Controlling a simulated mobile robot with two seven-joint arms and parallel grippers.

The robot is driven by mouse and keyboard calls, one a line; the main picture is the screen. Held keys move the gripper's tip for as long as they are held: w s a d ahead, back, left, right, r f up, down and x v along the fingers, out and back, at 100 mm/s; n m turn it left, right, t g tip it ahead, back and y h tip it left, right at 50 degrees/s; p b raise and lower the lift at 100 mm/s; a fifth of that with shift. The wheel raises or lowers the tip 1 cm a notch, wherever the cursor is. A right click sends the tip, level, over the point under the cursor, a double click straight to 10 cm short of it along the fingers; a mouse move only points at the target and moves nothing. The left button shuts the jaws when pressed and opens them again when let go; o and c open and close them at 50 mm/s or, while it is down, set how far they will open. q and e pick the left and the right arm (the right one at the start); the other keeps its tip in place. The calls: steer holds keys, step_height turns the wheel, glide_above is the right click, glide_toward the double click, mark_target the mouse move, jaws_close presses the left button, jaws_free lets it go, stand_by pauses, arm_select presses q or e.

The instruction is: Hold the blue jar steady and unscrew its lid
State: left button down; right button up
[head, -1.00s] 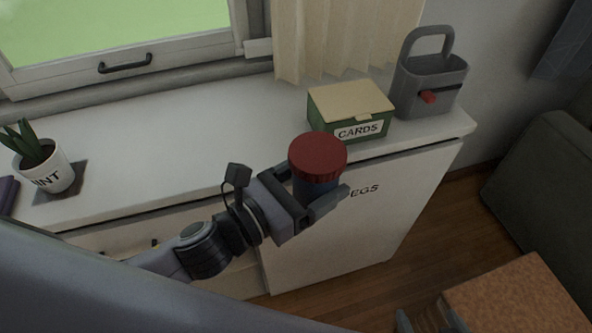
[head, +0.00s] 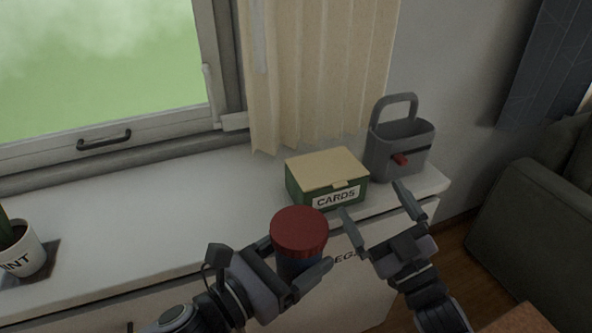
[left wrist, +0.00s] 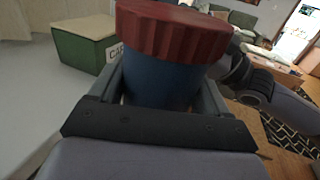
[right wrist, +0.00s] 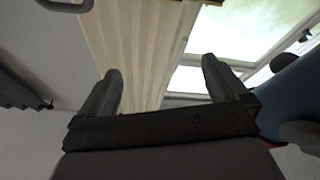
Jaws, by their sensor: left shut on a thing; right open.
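The blue jar (head: 290,266) has a ridged red lid (head: 299,229) on top and is upright. My left gripper (head: 297,275) is shut around the jar's body, below the lid, in front of the white cabinet. In the left wrist view the jar (left wrist: 160,82) stands between the fingers with the red lid (left wrist: 172,32) above them. My right gripper (head: 383,207) is open and empty, to the right of the jar and apart from it, with its fingers pointing up. The right wrist view shows its spread fingers (right wrist: 165,88) and part of the blue jar (right wrist: 290,95) at the right edge.
A green CARDS box (head: 327,182) and a grey handled caddy (head: 400,151) stand on the white cabinet top (head: 190,208) behind the grippers. A potted plant (head: 20,250) is at the far left. A dark sofa (head: 520,225) is at the right.

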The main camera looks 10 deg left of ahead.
steer(key=s+a+r+n+g+y, duration=0.1)
steer(key=a+r+n+g+y, duration=0.7)
steer(key=r+n+g+y, duration=0.4)
steer(key=s+a+r+n+g+h, duration=0.3)
steer(key=s+a+n+g+h, duration=0.3)
steer(key=n, duration=0.3)
steer(key=s+a+r+n+g+h, duration=0.3)
steer(key=s+a+n+g+h, duration=0.15)
steer(key=n+g, duration=0.45)
steer(key=n+t+h, duration=0.1)
steer(key=t+h, duration=0.8)
steer(key=h, duration=0.5)
glide_above(297, 225)
step_height(297, 225, down, 5)
steer(key=shift+s+a+r, duration=0.1)
steer(key=shift+a, duration=0.05)
steer(key=shift+f, duration=0.5)
step_height(297, 225, down, 7)
steer(key=shift+r, duration=0.1)
